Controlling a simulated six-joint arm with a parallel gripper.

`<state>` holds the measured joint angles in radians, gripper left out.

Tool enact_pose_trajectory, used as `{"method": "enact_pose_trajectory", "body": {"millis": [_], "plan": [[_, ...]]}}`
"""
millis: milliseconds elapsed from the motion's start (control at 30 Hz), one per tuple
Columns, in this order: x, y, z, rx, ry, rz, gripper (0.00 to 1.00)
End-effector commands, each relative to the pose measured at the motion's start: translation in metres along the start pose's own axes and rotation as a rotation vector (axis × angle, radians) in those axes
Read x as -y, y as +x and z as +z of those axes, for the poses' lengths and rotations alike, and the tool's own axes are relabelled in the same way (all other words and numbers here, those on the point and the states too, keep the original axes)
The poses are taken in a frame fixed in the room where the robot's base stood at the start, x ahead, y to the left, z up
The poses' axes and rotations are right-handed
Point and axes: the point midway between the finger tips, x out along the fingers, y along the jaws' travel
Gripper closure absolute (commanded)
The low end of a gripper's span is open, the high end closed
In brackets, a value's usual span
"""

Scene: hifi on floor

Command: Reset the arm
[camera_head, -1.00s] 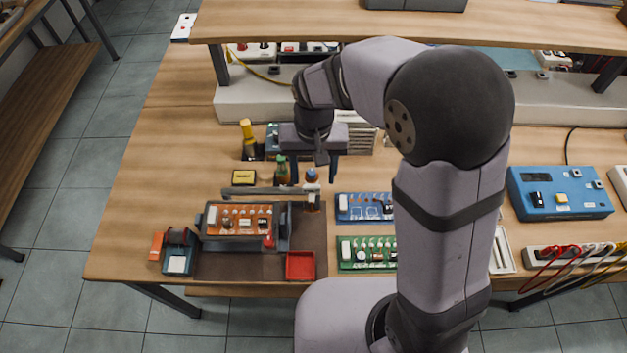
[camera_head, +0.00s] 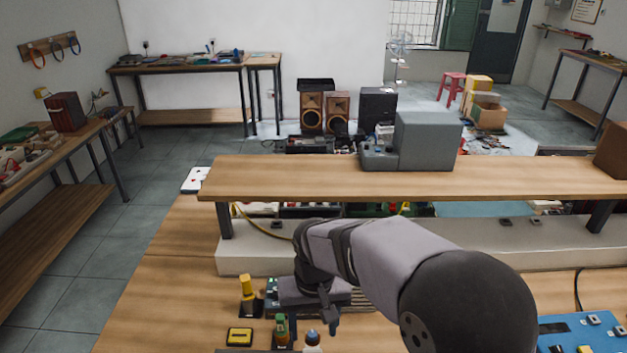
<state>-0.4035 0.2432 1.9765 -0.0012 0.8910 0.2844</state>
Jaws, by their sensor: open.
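My gripper (camera_head: 305,318) hangs over the wooden workbench (camera_head: 160,310), pointing down, in the lower middle of the view. Its jaws are apart and I see nothing held between them. My arm reaches in from the lower right and hides part of the bench behind it. The fingertips partly overlap the clutter there, so the exact gap is hard to tell.
A raised wooden shelf (camera_head: 290,178) with a grey machine (camera_head: 425,142) spans behind my arm. A blue device (camera_head: 582,332) is at right. The bench's left part is clear.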

Motion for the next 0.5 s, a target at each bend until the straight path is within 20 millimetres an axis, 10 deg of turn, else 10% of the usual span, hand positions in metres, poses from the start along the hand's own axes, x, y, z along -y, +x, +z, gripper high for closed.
{"method": "enact_pose_trajectory", "body": {"millis": [267,500], "plan": [[-0.029,0.045,0.078,0.088,-0.232,0.014,0.47],[-0.095,0.043,0.151,0.11,-0.052,0.01,0.47]]}}
